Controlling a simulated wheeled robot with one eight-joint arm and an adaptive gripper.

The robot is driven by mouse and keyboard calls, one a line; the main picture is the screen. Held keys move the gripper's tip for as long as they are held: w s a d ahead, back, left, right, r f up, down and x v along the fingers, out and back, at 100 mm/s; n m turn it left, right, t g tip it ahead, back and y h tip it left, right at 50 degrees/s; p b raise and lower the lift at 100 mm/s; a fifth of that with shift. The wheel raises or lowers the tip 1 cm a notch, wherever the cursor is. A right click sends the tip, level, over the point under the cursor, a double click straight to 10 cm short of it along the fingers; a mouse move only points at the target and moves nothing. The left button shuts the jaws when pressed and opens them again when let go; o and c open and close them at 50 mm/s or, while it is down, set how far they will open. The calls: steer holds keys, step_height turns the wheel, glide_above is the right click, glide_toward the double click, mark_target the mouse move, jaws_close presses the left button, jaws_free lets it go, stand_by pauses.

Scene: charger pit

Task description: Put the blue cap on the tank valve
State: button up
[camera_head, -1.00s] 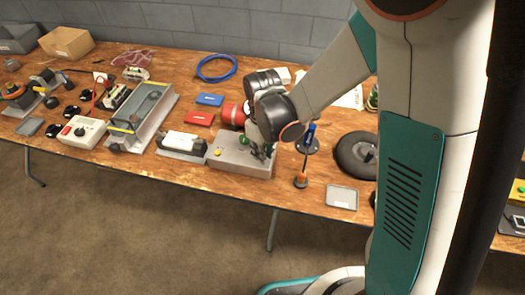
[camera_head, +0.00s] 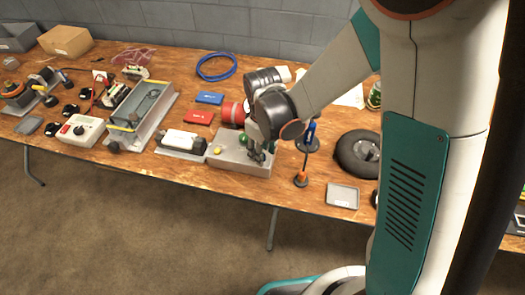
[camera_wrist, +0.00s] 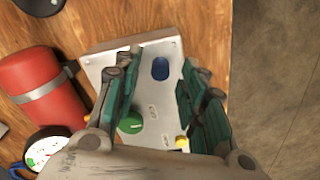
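A blue cap (camera_wrist: 160,68) is on the top face of a grey metal block (camera_wrist: 100,62), near its edge in the wrist view. My gripper (camera_wrist: 159,62) is open, with one finger on each side of the blue cap and visible space at both sides. In the head view, my gripper (camera_head: 259,156) is low over the right part of the grey block (camera_head: 240,168) and hides the blue cap. A red tank (camera_wrist: 42,90) with a grey band lies beside the block; it also shows in the head view (camera_head: 233,113). I cannot make out its valve clearly.
A green knob (camera_wrist: 130,123) and a yellow knob (camera_wrist: 182,142) are on the block. A round gauge (camera_wrist: 44,147) is near the tank.

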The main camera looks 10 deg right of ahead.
step_height(320, 180, up, 12)
steer(key=shift+f, duration=0.25)
stand_by(0.7)
steer(key=s+d+r+m+t, duration=0.7)
steer(key=s+d, duration=0.5)
steer(key=d, duration=0.2)
steer(key=shift+s+r+m, duration=0.4)
steer(key=shift+r+m, duration=0.5)
steer(key=shift+r, duration=0.5)
